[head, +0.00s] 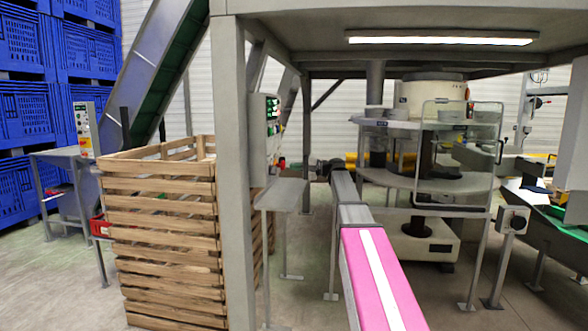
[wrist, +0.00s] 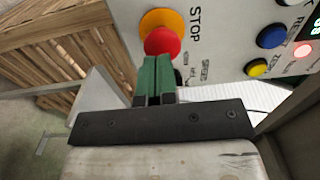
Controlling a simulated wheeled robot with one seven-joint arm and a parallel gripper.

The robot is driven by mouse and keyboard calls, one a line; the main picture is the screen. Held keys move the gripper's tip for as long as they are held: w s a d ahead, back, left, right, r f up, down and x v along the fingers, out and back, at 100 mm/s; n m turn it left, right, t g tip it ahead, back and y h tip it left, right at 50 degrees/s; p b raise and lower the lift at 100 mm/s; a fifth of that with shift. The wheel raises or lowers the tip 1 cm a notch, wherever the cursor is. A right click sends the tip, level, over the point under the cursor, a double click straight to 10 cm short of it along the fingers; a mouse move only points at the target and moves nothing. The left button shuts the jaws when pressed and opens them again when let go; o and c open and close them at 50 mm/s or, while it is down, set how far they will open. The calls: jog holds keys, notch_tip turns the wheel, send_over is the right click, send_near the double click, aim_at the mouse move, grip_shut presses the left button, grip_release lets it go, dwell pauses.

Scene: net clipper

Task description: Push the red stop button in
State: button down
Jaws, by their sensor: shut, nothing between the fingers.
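The red stop button (wrist: 162,42) shows in the wrist view as a round red cap on a yellow-orange collar (wrist: 157,18). It sits on a light panel (wrist: 225,30) beside the word STOP. My gripper (wrist: 155,62) has its two green fingers shut together, with nothing between them. The fingertips overlap the lower edge of the red cap in the picture; I cannot tell whether they touch it. In the head view the control box (head: 264,122) shows nearly edge-on behind a grey post, and my arm reaches toward the area below it.
A blue button (wrist: 271,36) and a yellow button (wrist: 257,67) are on the same panel, right of STOP. In the head view, a grey post (head: 232,180) and slatted wooden crate (head: 165,230) stand left of my arm. A round-table machine (head: 430,182) stands to the right.

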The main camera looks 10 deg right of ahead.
jog(key=v, duration=1.2)
jog(key=s+a+f+g+h, duration=0.1)
jog(key=s+a+f+h, duration=0.25)
jog(key=f, duration=0.65)
jog(key=s+a+f+g+h, duration=0.1)
jog(key=s+a+f+h, duration=0.15)
jog(key=s+f, duration=0.45)
jog(key=s+a+f+g+h, duration=0.15)
jog(key=a+f, duration=0.25)
jog(key=f, duration=0.8)
jog(key=s+f+n+g+h, duration=0.2)
jog(key=s+f+h, duration=0.7)
jog(key=s+f, duration=0.9)
jog(key=s+d+n, duration=0.1)
jog(key=s, duration=0.2)
jog(key=shift+s+f+n+h, duration=0.3)
jog(key=shift+s+f+h, duration=0.05)
jog(key=shift+f, duration=0.05)
